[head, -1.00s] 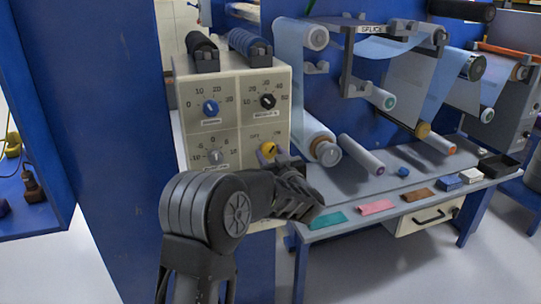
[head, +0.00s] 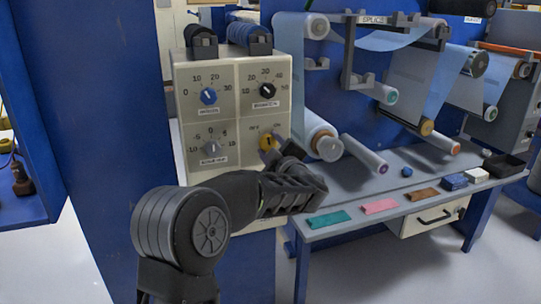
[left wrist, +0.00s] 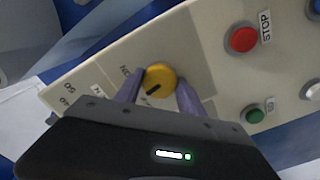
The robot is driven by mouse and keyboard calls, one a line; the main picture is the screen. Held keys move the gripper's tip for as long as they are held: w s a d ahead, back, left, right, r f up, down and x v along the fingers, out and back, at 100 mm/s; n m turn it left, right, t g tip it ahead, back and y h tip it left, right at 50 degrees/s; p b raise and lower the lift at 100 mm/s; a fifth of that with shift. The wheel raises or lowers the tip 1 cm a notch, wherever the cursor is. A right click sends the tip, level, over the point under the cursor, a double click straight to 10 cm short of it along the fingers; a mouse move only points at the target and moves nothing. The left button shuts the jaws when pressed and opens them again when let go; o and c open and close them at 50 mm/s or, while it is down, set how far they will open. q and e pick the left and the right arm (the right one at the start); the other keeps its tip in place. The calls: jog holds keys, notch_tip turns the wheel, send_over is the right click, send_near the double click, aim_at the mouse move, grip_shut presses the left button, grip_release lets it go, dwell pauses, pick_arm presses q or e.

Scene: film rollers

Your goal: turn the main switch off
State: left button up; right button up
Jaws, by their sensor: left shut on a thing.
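The main switch is a yellow round knob (head: 266,143) with a dark pointer mark, at the lower right of the beige control panel (head: 222,170), under OFF and ON labels. In the left wrist view the yellow knob (left wrist: 160,78) sits between the two purple-grey fingers of my left gripper (left wrist: 159,88). Its dark mark lies toward the lower left there, and the label near it is partly covered. My right gripper is not in view.
Other knobs are on the panel: blue (head: 208,97), black (head: 267,91) and grey (head: 212,147). The left wrist view shows a red STOP button (left wrist: 243,39) and a green button (left wrist: 252,114). A bench (head: 330,225) with film rollers stands at the right.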

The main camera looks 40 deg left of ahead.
pick_arm(q)
jog(key=n+b, duration=0.2)
jog(key=n, duration=0.1)
jog(key=shift+f+b, duration=0.2)
jog(key=shift+b, duration=0.1)
jog(key=shift+r+n+b, duration=0.15)
jog(key=shift+n+b, duration=0.35)
jog(key=shift+n, duration=0.4)
jog(key=o, duration=1.4)
jog(key=shift+c, duration=0.2)
jog(key=v, duration=0.7)
jog(key=shift+s+d+p, duration=0.2)
jog(key=shift+d+p, duration=0.15)
jog(key=shift+p, duration=0.05)
